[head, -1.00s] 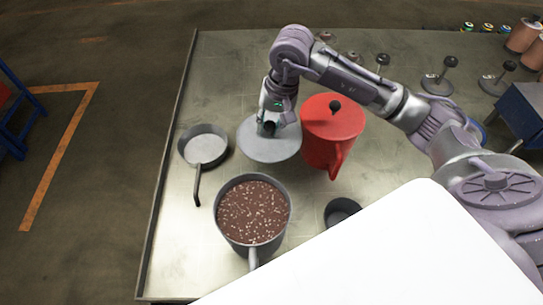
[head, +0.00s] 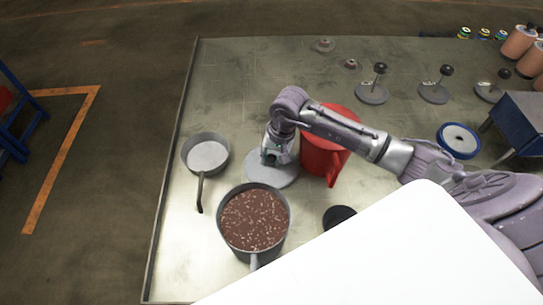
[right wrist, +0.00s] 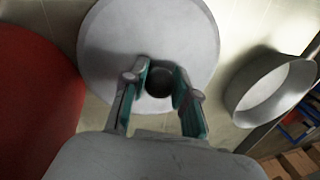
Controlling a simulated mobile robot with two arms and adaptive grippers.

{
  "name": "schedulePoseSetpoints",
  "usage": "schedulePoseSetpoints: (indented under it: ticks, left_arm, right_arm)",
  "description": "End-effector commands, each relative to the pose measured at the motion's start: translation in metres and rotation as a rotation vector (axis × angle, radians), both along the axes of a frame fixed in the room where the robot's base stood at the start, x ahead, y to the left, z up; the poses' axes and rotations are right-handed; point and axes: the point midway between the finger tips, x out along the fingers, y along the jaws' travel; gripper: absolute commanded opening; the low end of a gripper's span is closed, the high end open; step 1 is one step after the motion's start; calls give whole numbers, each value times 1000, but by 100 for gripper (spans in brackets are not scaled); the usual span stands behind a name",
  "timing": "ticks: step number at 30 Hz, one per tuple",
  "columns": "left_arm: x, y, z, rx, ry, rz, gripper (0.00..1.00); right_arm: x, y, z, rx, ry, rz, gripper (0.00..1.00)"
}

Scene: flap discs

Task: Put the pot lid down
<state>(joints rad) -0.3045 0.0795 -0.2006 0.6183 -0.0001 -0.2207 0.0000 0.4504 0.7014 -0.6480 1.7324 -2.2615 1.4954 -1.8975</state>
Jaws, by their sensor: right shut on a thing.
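The pot lid is a pale grey disc with a dark round knob. In the head view the lid (head: 283,180) is over the steel table between the shallow pan and the red pot. My right gripper (head: 270,157) is above its middle. In the right wrist view the lid (right wrist: 112,38) lies flat across the fingers, and the gripper (right wrist: 160,76) is shut on its dark knob. The lid looks level and close to the table. I cannot tell whether it touches. My left gripper is not in view.
A red pot (head: 317,157) stands close to the lid's right. A shallow pan (head: 207,155) is at its left. A pot of brown, speckled contents (head: 254,217) stands in front. Black-knobbed items (head: 372,94) stand farther back. The table (head: 240,85) behind the lid is clear.

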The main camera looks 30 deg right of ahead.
Motion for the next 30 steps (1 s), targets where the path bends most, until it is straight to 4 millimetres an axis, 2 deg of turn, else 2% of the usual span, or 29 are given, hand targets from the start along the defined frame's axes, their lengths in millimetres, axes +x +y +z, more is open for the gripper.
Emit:
schedulePoseSetpoints:
  ticks: [6,7,11,23,26,30]
  left_arm:
    - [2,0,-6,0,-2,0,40]
    - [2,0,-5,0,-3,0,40]
    - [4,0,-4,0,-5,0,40]
    - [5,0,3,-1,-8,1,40]
    - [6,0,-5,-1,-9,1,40]
    - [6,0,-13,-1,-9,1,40]
  right_arm:
    - [0,0,-4,0,0,0,0]
    - [0,0,-3,1,1,0,32]
    - [0,0,-3,1,1,0,54]
    - [0,0,4,0,0,0,54]
    - [0,-4,15,-2,-5,-1,54]
    - [-3,-8,44,-2,-8,1,54]
